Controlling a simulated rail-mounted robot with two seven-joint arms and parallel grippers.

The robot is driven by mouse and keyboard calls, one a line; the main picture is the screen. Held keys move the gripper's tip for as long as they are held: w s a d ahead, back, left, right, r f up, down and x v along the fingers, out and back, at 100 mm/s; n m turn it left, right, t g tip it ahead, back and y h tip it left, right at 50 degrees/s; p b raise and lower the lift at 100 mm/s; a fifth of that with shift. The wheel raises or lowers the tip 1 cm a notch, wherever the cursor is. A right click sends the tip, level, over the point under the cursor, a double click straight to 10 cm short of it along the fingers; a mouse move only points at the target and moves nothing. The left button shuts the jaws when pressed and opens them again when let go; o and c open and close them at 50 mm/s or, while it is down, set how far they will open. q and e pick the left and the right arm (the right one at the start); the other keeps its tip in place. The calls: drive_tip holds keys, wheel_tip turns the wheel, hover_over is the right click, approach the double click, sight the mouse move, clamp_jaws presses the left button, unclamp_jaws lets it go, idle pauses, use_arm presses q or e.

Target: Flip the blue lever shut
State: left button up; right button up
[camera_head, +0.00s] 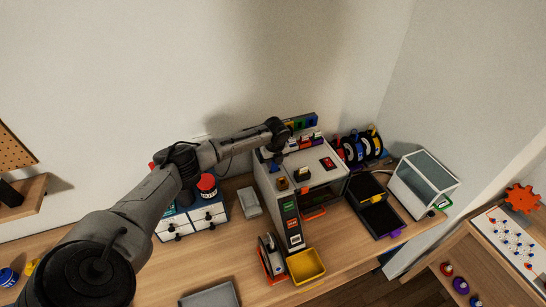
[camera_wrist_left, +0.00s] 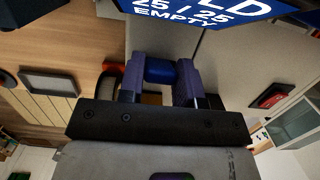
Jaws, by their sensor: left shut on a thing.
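A grey box-shaped machine (camera_head: 325,172) stands on the wooden desk, with coloured parts along its top. My left arm reaches in from the left, and its gripper (camera_head: 279,157) is at the top left of the machine. In the left wrist view the two purple-grey fingers (camera_wrist_left: 160,78) are shut on a blue, rounded piece, the blue lever (camera_wrist_left: 160,70). The fingers hide its sides, and I cannot tell its angle. A blue sign (camera_wrist_left: 205,12) ending in "25 / 25 EMPTY" is close above it in that view. My right gripper is in neither view.
Dark trays (camera_head: 377,209) and a glass-sided box (camera_head: 425,180) stand right of the machine. A yellow bin (camera_head: 306,268) is in front. White drawers (camera_head: 207,216) with a red-topped jar (camera_head: 207,185) stand left. Spools (camera_head: 362,148) sit behind right.

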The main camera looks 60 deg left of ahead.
use_arm(q)
drive_tip(key=y+p, duration=0.1)
drive_tip(key=p, duration=0.1)
drive_tip(key=d+y+p, duration=0.1)
drive_tip(key=y+p, duration=0.1)
drive_tip(key=shift+s+d+r+t, duration=0.1)
drive_tip(key=shift+d+r+t, duration=0.2)
drive_tip(key=shift+r, duration=0.1)
drive_tip(key=shift+d+f+y+p, duration=0.15)
drive_tip(key=shift+d+y+p, duration=0.15)
drive_tip(key=shift+y+p, duration=0.65)
drive_tip(key=shift+s+d+f+t+y+p, duration=0.1)
drive_tip(key=shift+d+f+t+y+p, duration=0.15)
drive_tip(key=shift+y+p, duration=0.35)
drive_tip(key=o, duration=0.9)
